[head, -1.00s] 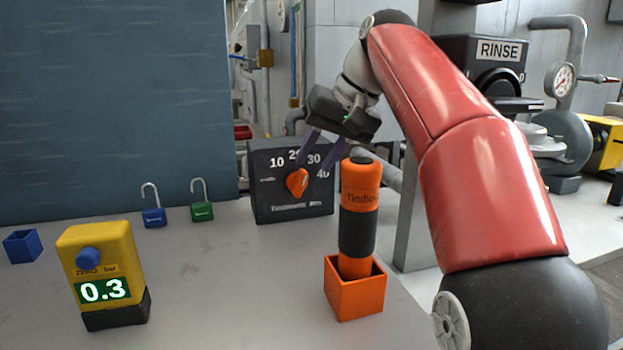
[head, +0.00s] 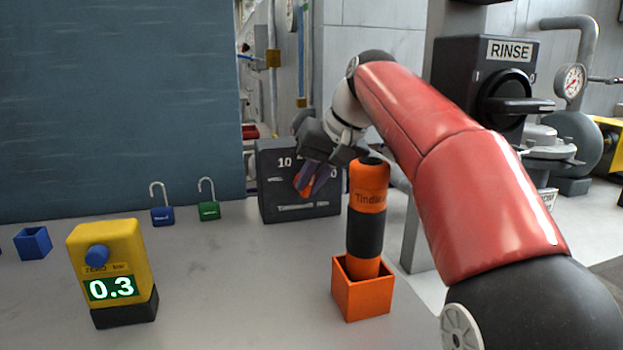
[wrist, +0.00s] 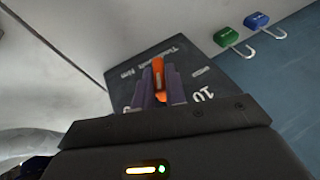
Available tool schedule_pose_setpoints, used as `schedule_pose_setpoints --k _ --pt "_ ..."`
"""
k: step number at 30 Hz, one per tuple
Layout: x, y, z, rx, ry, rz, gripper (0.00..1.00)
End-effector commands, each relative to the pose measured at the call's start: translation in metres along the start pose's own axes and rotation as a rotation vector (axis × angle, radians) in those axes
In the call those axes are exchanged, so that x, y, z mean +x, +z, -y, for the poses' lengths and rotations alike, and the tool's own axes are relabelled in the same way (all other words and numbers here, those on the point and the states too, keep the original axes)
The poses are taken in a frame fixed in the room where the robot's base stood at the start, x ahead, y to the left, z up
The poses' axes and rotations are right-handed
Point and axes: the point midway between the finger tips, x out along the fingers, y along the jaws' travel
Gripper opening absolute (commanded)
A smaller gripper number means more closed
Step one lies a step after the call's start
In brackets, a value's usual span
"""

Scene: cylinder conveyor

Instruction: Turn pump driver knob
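The pump driver knob (head: 303,186) is orange and sits on the front of a dark panel (head: 268,212) with numbers at the back of the table. My gripper (head: 314,184) is at the knob, its purple fingers covering part of it and of the numbers. In the wrist view the knob (wrist: 158,72) shows between the two fingers (wrist: 160,88), one on each side. Whether the fingers press on it is not clear. The number 10 is readable in both views; the knob's pointing direction is partly hidden.
An orange and black bottle marked Tindle (head: 367,205) stands in an orange box (head: 362,298) close to my arm.

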Motion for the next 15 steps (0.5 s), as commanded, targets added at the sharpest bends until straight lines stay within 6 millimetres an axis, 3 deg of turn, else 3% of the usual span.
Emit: schedule_pose_setpoints --k 15 --pt "0.0 0.0001 -0.0024 0.05 -0.121 0.001 0.0"
